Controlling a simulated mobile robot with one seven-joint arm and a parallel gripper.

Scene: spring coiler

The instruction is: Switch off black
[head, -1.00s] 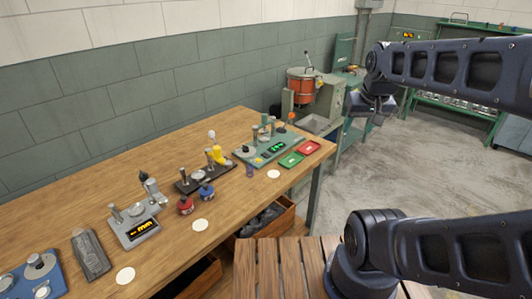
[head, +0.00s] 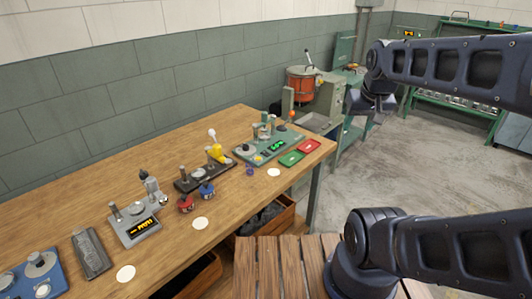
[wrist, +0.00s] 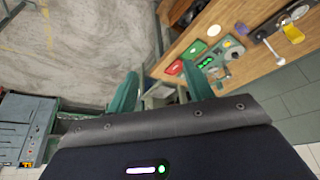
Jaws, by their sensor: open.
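The black device (head: 188,186) stands on the wooden bench in the middle of the head view, a low black base with a yellow part (head: 215,152), a white-knobbed lever and a short post. It also shows at the upper right of the wrist view with its yellow part (wrist: 293,33). I cannot tell its switch state. My gripper (head: 366,106) hangs at the right in the head view, over the floor beyond the bench end, well apart from the device. In the wrist view its two green fingers (wrist: 160,92) are spread with nothing between them.
The bench (head: 150,160) also carries a green device (head: 268,152) with a lit green display, a grey device (head: 137,228) with an orange display, a red and a green tray, and small red and blue bottles. An orange pot machine (head: 303,85) stands behind the bench end.

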